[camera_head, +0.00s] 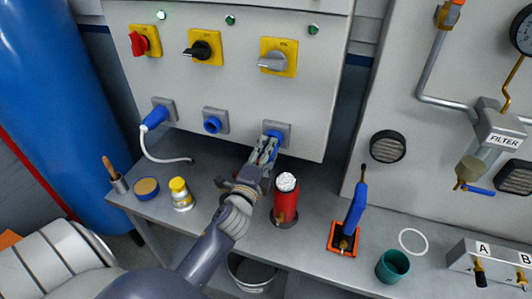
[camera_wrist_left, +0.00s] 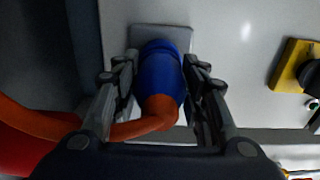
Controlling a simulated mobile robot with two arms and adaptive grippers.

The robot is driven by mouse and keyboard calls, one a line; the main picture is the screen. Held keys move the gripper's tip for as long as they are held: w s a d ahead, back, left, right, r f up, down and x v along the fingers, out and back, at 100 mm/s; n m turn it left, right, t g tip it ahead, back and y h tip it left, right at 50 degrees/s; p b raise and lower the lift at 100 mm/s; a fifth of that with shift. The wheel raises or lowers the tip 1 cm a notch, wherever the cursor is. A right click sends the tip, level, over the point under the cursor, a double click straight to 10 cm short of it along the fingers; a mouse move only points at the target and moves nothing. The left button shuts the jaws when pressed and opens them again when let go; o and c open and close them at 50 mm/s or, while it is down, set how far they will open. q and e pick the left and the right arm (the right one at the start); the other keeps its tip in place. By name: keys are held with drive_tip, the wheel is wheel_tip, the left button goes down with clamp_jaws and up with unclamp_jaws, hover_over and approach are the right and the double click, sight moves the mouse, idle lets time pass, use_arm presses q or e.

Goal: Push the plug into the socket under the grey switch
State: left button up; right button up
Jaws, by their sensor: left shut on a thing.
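The grey switch (camera_head: 274,61) sits on a yellow plate at the right of the panel's row of switches. Below it is a socket with a square grey plate (camera_head: 287,128), also seen in the left wrist view (camera_wrist_left: 180,38). My left gripper (camera_head: 269,147) is at this socket, shut on the blue plug (camera_wrist_left: 158,78), with a finger on each side. The plug's orange cable (camera_wrist_left: 155,118) bends away to the left in the wrist view. The plug's front is at the socket plate; its depth in the socket is hidden. My right gripper is not in view.
A blue plug (camera_head: 154,118) with a white cable is in the left socket; the middle blue socket (camera_head: 213,121) is empty. A red bottle (camera_head: 286,203) stands close beside my left wrist. A yellow-capped jar (camera_head: 181,194) and a blue-handled tool (camera_head: 355,208) stand on the bench.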

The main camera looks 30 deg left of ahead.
use_arm(q)
drive_tip(key=shift+w+a, duration=0.15)
drive_tip(key=shift+w, duration=0.45)
idle(0.3)
drive_tip(key=o, duration=1.5)
drive_tip(key=shift+s, duration=0.1)
